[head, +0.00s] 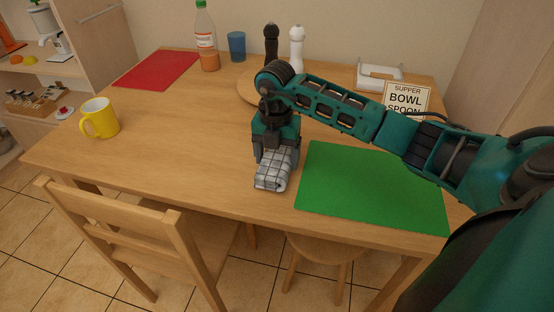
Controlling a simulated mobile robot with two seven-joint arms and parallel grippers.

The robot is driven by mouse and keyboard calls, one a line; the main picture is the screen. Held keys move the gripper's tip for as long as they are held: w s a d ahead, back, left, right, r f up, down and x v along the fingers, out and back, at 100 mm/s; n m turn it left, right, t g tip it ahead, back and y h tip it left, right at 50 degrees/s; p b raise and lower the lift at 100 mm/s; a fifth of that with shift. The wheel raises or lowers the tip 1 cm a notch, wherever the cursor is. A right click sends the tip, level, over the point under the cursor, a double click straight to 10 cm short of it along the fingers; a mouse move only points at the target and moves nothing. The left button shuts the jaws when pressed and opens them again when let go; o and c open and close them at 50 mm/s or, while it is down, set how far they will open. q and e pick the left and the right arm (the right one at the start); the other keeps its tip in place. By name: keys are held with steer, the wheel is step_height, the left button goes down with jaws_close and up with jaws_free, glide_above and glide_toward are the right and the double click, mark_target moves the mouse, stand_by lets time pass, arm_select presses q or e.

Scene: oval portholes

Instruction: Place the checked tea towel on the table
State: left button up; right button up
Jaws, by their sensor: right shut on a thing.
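The checked tea towel (271,177) is a folded grey and white bundle with dark lines. My right gripper (275,157) points down and is shut on it, over the front middle part of the wooden table (190,140). The towel is just left of the green mat (372,185). I cannot tell whether the towel touches the tabletop. My left gripper is not in view.
A yellow mug (100,118) stands at the left edge. A red mat (157,69), a bottle (206,38), a blue cup (237,46), two mills (296,48) and a sign (407,99) are farther back. A chair (130,235) stands in front.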

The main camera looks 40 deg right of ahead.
mark_target(276, 155)
steer(key=shift+f, duration=0.6)
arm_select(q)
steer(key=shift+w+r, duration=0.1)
arm_select(e)
steer(key=shift+f, duration=0.15)
steer(key=o, duration=0.9)
steer(key=shift+c, duration=0.2)
arm_select(q)
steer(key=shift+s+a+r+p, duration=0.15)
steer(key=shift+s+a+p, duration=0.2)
steer(key=shift+p, duration=0.45)
arm_select(e)
step_height(276, 155, up, 12)
steer(key=shift+r, duration=0.2)
